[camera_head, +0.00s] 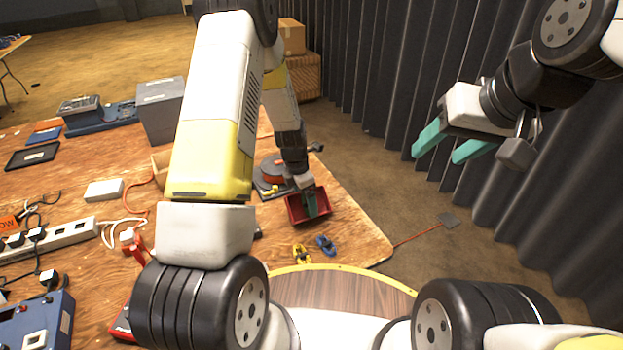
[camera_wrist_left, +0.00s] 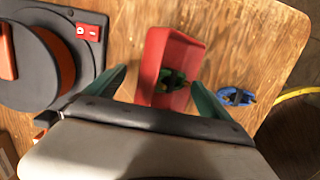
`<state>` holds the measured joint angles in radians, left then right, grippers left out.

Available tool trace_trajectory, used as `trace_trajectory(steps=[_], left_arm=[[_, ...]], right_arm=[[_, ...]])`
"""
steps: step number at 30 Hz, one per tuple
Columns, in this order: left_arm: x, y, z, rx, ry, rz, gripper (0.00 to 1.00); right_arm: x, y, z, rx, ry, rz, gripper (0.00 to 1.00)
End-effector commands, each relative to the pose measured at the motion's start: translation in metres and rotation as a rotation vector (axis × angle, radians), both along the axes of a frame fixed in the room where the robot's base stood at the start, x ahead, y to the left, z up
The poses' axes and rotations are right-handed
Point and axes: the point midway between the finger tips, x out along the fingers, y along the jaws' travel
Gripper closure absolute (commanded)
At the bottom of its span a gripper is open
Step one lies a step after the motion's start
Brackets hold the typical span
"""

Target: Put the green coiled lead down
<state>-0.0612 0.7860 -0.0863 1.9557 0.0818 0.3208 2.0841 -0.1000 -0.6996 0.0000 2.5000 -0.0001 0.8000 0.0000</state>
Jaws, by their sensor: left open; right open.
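The green coiled lead (camera_wrist_left: 172,80) lies inside a red open bin (camera_wrist_left: 193,50) in the left wrist view. The bin also shows in the head view (camera_head: 323,207), on the table near its right corner. My left gripper (camera_wrist_left: 160,88) is open, with its teal fingers on either side of the lead and bin in the left wrist view. In the head view my left gripper (camera_head: 310,203) is over the bin and hides most of its inside. I cannot tell if a finger touches the bin wall. My right gripper (camera_head: 452,145) is open and empty, raised off the table at the right.
A cable reel (camera_wrist_left: 45,55) stands beside the bin. A blue coiled lead (camera_head: 326,245) and a yellow one (camera_head: 301,253) lie in front of it. A grey box (camera_head: 160,108), a power strip (camera_head: 60,238) and a white charger (camera_head: 103,190) are further left. The table's right edge is close to the bin.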

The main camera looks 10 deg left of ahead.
Motion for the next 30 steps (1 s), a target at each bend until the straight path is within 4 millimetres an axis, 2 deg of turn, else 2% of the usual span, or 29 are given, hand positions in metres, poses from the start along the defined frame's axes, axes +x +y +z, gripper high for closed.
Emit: trace_trajectory(steps=[10,14,17,24,30], left_arm=[[0.000,0.000,0.002,0.000,-0.002,-0.001,0.06],[0.001,0.000,0.014,-0.001,-0.004,-0.001,0.06],[0.001,0.002,0.031,0.001,-0.005,-0.001,0.06],[-0.004,0.009,0.086,0.001,-0.008,-0.002,0.06],[-0.007,0.013,0.119,0.001,-0.005,-0.001,0.06]], right_arm=[[0.000,0.000,0.000,0.000,0.000,0.000,0.46],[0.000,0.000,0.000,0.000,0.000,0.000,0.46],[0.000,0.000,0.000,0.000,0.000,0.000,0.46],[0.000,0.000,0.000,0.000,0.000,0.000,0.46],[0.000,0.000,0.000,0.000,0.000,0.000,0.46]])
